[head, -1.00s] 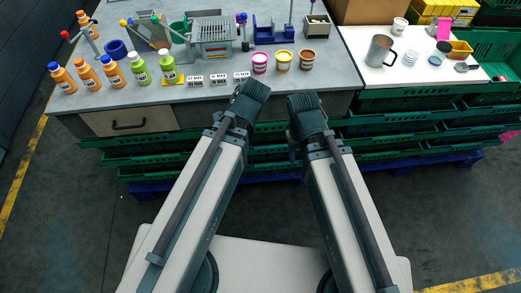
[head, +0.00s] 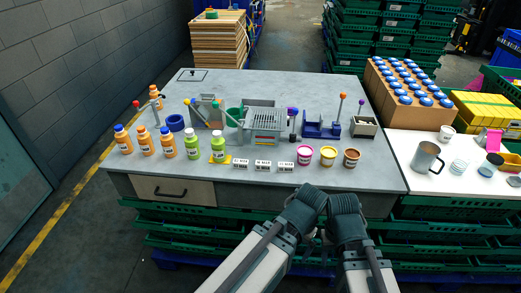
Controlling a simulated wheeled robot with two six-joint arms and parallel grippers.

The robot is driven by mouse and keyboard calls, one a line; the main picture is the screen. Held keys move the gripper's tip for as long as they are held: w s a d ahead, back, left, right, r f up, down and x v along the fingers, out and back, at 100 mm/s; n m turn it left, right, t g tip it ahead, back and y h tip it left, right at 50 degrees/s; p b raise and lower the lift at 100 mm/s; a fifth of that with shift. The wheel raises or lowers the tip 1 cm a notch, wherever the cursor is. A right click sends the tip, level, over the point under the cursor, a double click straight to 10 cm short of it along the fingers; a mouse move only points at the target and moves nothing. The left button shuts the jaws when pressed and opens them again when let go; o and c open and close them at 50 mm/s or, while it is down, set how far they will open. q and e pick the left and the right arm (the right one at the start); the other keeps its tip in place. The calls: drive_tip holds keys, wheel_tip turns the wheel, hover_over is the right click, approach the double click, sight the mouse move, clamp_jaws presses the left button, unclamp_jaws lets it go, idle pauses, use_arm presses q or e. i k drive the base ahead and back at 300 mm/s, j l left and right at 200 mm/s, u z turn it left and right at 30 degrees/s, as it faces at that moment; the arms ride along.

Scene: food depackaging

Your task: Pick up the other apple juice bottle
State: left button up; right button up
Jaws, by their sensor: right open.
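My two arms are folded at the lower right, in front of the bench edge and well away from the bottles. My right gripper (head: 325,236) shows only in small part between the arms, open, with nothing seen in it. My left gripper is hidden behind its arm.
Several orange bottles (head: 145,142) stand left of the green ones. White labelled blocks (head: 263,166) and small tubs (head: 328,155) line the front edge. Behind them are a metal rack (head: 264,122) and a blue ring (head: 175,123).

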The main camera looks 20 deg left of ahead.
sight(191, 143)
drive_tip(key=u, duration=1.25)
